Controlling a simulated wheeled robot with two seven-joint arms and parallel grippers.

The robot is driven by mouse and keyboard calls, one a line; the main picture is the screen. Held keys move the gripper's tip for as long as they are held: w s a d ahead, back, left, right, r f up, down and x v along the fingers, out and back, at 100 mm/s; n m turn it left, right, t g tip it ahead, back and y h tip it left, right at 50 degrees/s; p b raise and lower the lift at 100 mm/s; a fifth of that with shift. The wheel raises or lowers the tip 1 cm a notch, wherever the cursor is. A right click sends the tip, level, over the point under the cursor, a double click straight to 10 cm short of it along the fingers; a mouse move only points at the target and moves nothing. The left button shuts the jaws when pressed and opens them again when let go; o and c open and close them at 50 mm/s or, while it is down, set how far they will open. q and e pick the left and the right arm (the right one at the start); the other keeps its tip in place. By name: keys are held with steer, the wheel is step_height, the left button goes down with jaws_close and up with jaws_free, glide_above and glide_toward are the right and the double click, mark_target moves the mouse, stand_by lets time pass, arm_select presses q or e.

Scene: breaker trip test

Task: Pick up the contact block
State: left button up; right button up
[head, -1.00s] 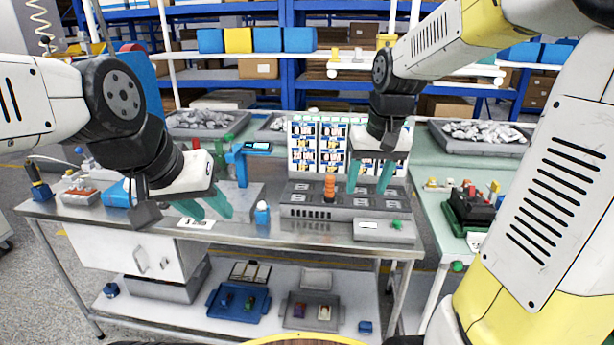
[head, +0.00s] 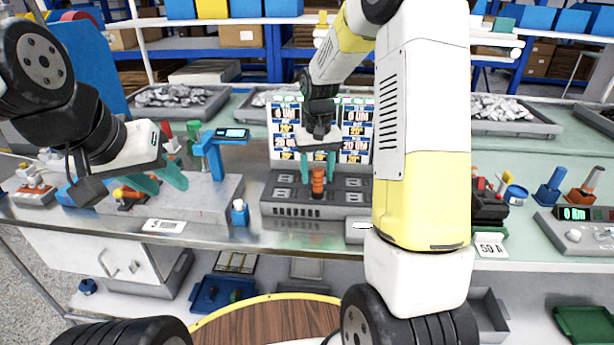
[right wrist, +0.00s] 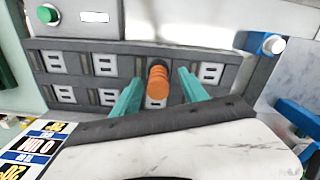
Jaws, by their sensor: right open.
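An orange ribbed upright piece, which looks like the contact block (head: 318,183), stands on the grey slotted fixture (head: 290,210) in the head view. It also shows in the right wrist view (right wrist: 158,84). My right gripper (head: 318,172) is open above the fixture, with one teal finger on each side of the orange piece. In the right wrist view small gaps show between the fingers and the piece. My left gripper (head: 170,184) has its teal fingers apart and empty, above the left part of a grey plate (head: 212,200).
A blue stand with a display (head: 212,150) and a small blue bottle-like item (head: 239,213) stand left of the fixture. A panel of printed cards (head: 357,140) rises behind it. My right arm hides the table right of the fixture.

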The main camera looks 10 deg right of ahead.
mark_target(318, 182)
step_height(318, 182, down, 4)
steer(key=shift+w+d+r, duration=0.15)
steer(key=shift+r, duration=0.1)
jaws_close()
